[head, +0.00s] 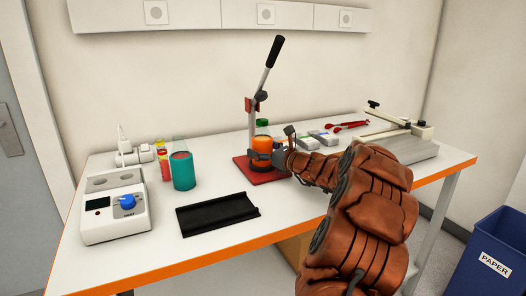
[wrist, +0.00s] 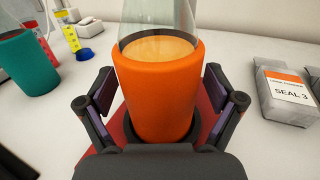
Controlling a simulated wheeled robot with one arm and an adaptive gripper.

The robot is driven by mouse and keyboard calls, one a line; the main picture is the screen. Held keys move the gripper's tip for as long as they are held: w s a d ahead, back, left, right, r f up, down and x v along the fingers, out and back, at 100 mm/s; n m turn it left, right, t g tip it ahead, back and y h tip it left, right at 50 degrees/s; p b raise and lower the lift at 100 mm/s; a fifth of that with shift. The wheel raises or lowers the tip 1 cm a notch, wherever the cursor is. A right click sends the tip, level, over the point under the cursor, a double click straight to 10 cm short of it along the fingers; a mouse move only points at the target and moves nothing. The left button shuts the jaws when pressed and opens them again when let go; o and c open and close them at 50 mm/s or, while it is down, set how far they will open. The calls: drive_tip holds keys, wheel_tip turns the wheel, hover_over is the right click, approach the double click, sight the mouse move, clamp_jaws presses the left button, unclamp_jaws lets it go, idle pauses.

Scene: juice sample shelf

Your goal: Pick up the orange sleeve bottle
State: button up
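The orange sleeve bottle (head: 261,143) stands upright on the red base (head: 262,174) of a lever press, its clear upper part showing above the sleeve. In the wrist view the orange sleeve (wrist: 160,95) fills the middle, with orange liquid near the sleeve's rim. My gripper (head: 268,157) is at the bottle's lower part. In the wrist view my gripper (wrist: 160,100) has one finger on each side of the sleeve. The fingers look spread, with narrow gaps beside the sleeve; firm contact does not show.
The press's lever (head: 271,58) rises behind the bottle. A teal sleeve bottle (head: 182,171) stands to the left, near a white device (head: 113,208) and a black tray (head: 217,213). Red tongs (head: 347,126) lie farther back.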

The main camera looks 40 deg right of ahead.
drive_tip(key=c, duration=1.5)
drive_tip(key=shift+c, duration=0.2)
drive_tip(key=shift+r, duration=0.15)
